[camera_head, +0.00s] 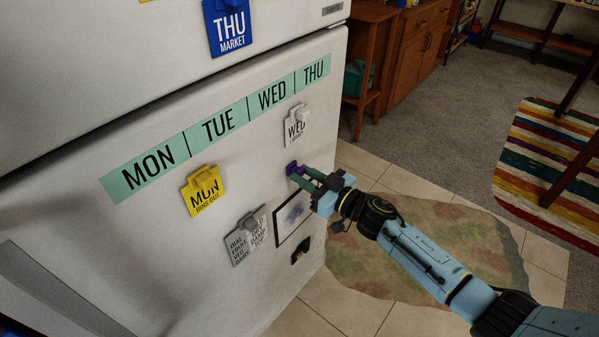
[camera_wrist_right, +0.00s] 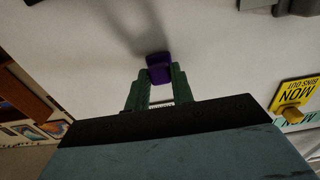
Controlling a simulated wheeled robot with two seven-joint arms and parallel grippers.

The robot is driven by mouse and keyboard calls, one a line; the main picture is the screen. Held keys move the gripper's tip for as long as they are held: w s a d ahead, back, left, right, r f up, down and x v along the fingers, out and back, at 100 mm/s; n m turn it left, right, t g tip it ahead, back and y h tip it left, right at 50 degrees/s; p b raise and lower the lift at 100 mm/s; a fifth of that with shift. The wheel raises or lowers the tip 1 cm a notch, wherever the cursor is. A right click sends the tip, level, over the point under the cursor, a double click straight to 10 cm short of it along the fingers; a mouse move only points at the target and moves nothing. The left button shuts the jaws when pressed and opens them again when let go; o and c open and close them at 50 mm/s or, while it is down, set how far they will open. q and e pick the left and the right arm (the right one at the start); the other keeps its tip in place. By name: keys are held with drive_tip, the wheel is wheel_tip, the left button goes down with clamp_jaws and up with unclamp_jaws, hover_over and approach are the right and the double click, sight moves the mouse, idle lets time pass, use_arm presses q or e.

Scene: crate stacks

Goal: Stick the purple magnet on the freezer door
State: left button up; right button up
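The small purple magnet (camera_head: 293,168) is at the lower white door (camera_head: 150,245), right of the middle of that door. In the right wrist view the purple magnet (camera_wrist_right: 159,67) sits between the tips of my right gripper's green fingers, which press on its two sides. My right gripper (camera_head: 299,172) reaches in from the right, its fingers pointing at the door. I cannot tell whether the magnet touches the door surface. The upper white door (camera_head: 110,55), above the seam, is the freezer door. My left gripper is not in view.
The lower door carries a green weekday strip (camera_head: 202,138), a yellow MON note (camera_head: 203,192), a white WED note (camera_head: 295,130), grey notes (camera_head: 245,238) and a framed picture (camera_head: 292,218). A blue THU card (camera_head: 229,26) hangs on the upper door, with bare surface left of it.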

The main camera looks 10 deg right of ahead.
drive_tip(key=shift+c, duration=1.2)
drive_tip(key=shift+p+v, duration=0.65)
drive_tip(key=shift+v, duration=0.6)
drive_tip(key=shift+p+v, duration=0.45)
drive_tip(key=shift+v, duration=0.85)
